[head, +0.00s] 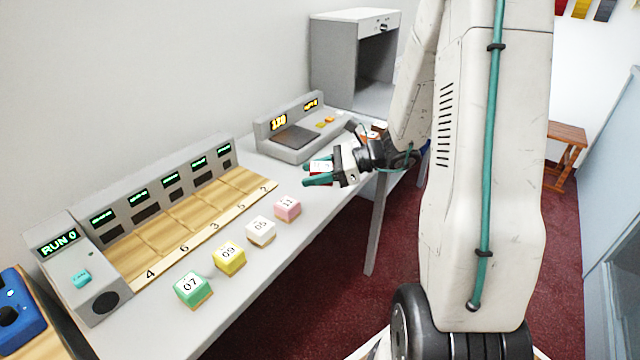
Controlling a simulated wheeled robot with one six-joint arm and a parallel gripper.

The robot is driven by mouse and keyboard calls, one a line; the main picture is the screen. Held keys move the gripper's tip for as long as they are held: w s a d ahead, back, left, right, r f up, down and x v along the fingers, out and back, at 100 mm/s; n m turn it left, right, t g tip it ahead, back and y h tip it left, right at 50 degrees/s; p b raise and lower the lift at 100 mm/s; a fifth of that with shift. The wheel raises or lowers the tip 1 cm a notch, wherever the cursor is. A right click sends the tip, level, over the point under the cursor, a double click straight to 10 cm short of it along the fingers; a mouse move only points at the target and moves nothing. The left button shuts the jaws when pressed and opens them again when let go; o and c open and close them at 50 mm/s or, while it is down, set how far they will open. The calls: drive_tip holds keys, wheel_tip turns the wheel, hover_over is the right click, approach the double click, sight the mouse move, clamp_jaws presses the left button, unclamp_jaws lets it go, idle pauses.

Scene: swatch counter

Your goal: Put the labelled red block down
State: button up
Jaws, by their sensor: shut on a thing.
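My gripper (318,174) has teal fingers and is shut on the red block (320,167). The block shows a white label on top and a little red at its sides; the fingers hide much of it. The gripper holds it over the grey counter (240,277), right of the pink block and in front of the grey device with a dark plate (296,137). I cannot tell how high above the counter it is.
Green (193,288), yellow (229,258), white (261,231) and pink (287,208) numbered blocks stand in a row along the counter's front. Behind them is a wooden slotted rack (190,222) with numbered places and lit displays. A grey cabinet (335,60) stands at the back.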

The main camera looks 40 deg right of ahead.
drive_tip(key=s+d+f+m+t+h, duration=0.2)
drive_tip(key=d+m+h, duration=0.15)
drive_tip(key=d, duration=0.45)
drive_tip(key=s+d+f+m+t+h, duration=0.2)
drive_tip(key=d+m+t+h, duration=0.15)
drive_tip(key=d, duration=0.55)
drive_tip(key=shift+g, duration=0.25)
drive_tip(key=w+a, duration=0.2)
drive_tip(key=w, duration=0.2)
drive_tip(key=w+a+f, duration=0.1)
drive_tip(key=w+a, duration=0.2)
drive_tip(key=w, duration=0.2)
drive_tip(key=w+a, duration=0.3)
drive_tip(key=w, duration=0.1)
drive_tip(key=shift+w+f, duration=0.2)
drive_tip(key=shift+f, duration=1.75)
drive_tip(key=shift+f, duration=0.15)
drive_tip(key=o, duration=1)
